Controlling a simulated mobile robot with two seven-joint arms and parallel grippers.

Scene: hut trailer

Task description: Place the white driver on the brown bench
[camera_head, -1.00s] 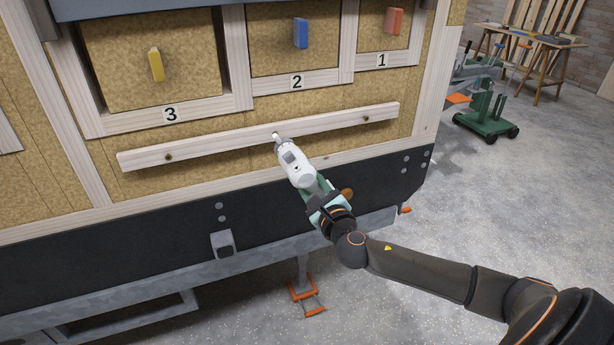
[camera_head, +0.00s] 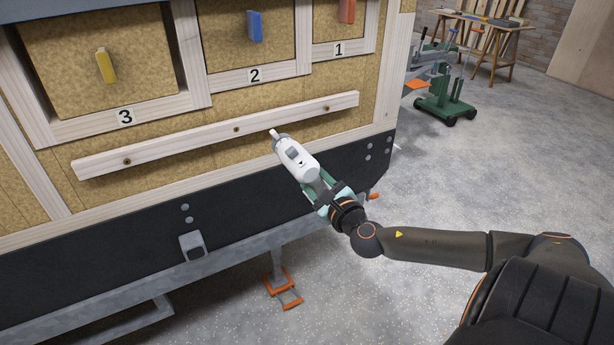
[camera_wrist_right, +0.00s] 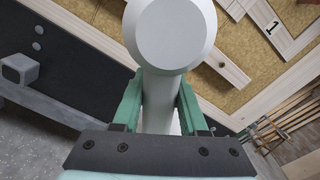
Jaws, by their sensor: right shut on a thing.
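The white driver (camera_head: 297,158) is held in my right gripper (camera_head: 320,188), its tip pointing up and left toward the wooden trailer wall. Its tip shows near the lower edge of the pale wall board, apart from the board's middle screw (camera_head: 236,129). In the right wrist view the driver's round white end (camera_wrist_right: 170,35) fills the top middle, with the green fingers closed on either side of its body. The brown bench (camera_head: 482,18) stands on trestle legs at the far upper right, well away from the gripper. My left gripper is out of view.
The pale board (camera_head: 180,142) runs along the wall with several screws, below numbered panels with yellow (camera_head: 106,66), blue (camera_head: 255,26) and red (camera_head: 347,10) handles. A green wheeled stand (camera_head: 445,100) is before the bench. Open grey floor (camera_head: 510,170) lies to the right.

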